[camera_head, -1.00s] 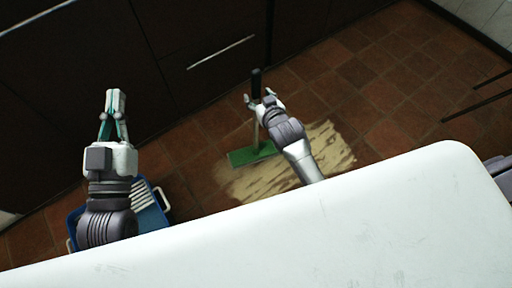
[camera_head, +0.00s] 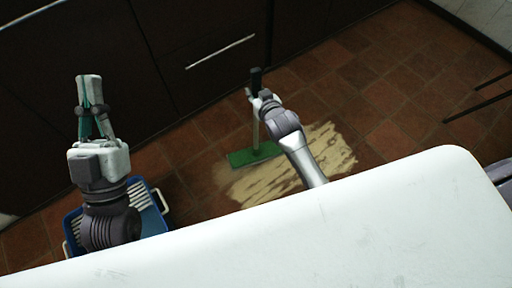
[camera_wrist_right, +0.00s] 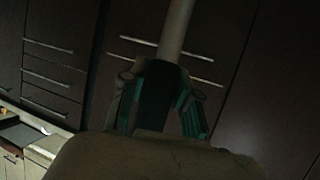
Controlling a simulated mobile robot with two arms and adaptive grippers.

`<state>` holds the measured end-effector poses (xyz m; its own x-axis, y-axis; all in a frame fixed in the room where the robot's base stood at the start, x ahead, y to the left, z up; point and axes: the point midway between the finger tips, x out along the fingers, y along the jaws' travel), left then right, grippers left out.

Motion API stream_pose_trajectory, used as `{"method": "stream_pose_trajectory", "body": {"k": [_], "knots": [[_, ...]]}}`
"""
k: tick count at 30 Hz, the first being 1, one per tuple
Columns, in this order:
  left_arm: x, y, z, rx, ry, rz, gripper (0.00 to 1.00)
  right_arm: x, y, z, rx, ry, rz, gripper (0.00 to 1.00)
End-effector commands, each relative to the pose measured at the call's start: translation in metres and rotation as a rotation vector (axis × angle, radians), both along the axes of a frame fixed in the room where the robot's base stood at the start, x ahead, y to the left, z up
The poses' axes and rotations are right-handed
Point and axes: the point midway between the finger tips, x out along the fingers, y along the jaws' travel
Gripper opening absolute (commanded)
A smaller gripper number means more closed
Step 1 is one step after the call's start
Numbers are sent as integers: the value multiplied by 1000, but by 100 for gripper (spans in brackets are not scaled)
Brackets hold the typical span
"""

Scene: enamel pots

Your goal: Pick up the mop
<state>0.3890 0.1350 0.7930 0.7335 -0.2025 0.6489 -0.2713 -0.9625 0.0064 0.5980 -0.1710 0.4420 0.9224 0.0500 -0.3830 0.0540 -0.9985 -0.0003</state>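The mop stands nearly upright, with a dark grip (camera_head: 256,76), a pale pole (camera_head: 255,134) and a green head (camera_head: 262,154) on the floor. My right gripper (camera_head: 256,94) is at the upper part of the mop, its fingers drawn in around it. In the right wrist view the dark grip and pale pole (camera_wrist_right: 176,30) rise between the teal-padded fingers (camera_wrist_right: 160,95), which look shut on it; the exact contact is hard to see. My left gripper (camera_head: 90,80) is raised at the left, away from the mop, with its tips together and nothing in it.
A blue bucket (camera_head: 160,200) with a pale slatted insert stands on the tiles, partly behind my left arm. A yellowish spill (camera_head: 315,160) spreads beside the mop head. Dark cabinets (camera_head: 170,60) line the back. Open floor (camera_head: 400,110) lies to the right.

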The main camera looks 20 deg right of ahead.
Motion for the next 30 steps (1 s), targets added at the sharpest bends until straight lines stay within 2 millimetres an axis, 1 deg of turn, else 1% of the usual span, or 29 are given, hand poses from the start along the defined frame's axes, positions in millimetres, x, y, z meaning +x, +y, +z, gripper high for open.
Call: {"method": "stream_pose_trajectory", "body": {"k": [1, 2, 3, 15, 23, 30], "knots": [[0, 0, 0, 0, 0, 0, 0, 0, 0, 0, 0, 0, 0, 7], [0, 0, 0, 0, 0, 0, 0, 0, 0, 0, 0, 0, 0, 2], [0, 0, 0, 0, 1, 0, 0, 0, 0, 0, 0, 0, 0, 0], [3, 0, -1, 6, 21, 1, 0, 1, 0, 6, 1, -5, 1, 0], [21, -1, -28, 60, 215, 11, 0, 1, 0, 21, 1, -6, 1, 0], [34, 0, -61, 117, 415, 24, 0, 1, 0, 38, 0, -6, 0, 0]]}}
